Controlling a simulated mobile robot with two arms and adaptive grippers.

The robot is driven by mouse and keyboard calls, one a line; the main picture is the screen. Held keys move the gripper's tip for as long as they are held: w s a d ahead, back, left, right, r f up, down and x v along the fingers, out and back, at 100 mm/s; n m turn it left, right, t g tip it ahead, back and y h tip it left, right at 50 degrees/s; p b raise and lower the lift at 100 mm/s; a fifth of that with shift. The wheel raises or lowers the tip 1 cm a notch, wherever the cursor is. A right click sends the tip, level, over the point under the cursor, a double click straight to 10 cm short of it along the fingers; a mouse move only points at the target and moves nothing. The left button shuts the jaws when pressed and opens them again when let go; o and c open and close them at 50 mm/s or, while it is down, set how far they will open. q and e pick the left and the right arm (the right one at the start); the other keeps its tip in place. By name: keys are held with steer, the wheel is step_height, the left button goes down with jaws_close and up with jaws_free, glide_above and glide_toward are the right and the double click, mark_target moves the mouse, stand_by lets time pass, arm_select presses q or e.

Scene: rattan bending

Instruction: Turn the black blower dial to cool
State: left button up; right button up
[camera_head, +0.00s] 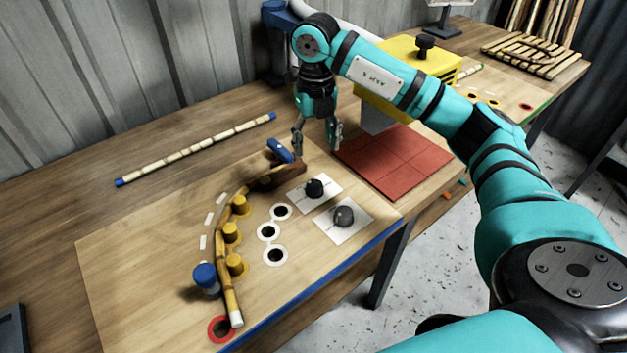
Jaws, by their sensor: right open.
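A black dial (425,43) stands on top of a yellow box (408,58) at the back right; its setting is too small to read. Two more black round knobs, a farther one (315,187) and a nearer one (344,215), sit on white plates on the wooden board. I cannot tell from labels which one is the blower dial. My right gripper (317,148) points down, open and empty, behind the white plates and left of the red mat. It is apart from all the knobs. My left gripper is out of view.
A bent rattan pole (230,290) curves around yellow pegs (232,233) and a blue peg (206,277) on the board (130,265). A straight pole (195,148) lies behind. A red mat (395,165) lies right of my gripper.

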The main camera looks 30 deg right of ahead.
glide_above(314, 184)
step_height(314, 184, down, 4)
steer(key=shift+s+f, duration=0.1)
step_height(314, 184, down, 9)
steer(key=shift+r+p, duration=0.2)
steer(key=shift+p, duration=0.6)
steer(key=shift+f, duration=0.25)
steer(key=c, duration=1.1)
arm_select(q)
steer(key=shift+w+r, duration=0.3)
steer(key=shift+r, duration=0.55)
arm_select(e)
steer(key=shift+c, duration=0.2)
steer(key=shift+f, duration=0.1)
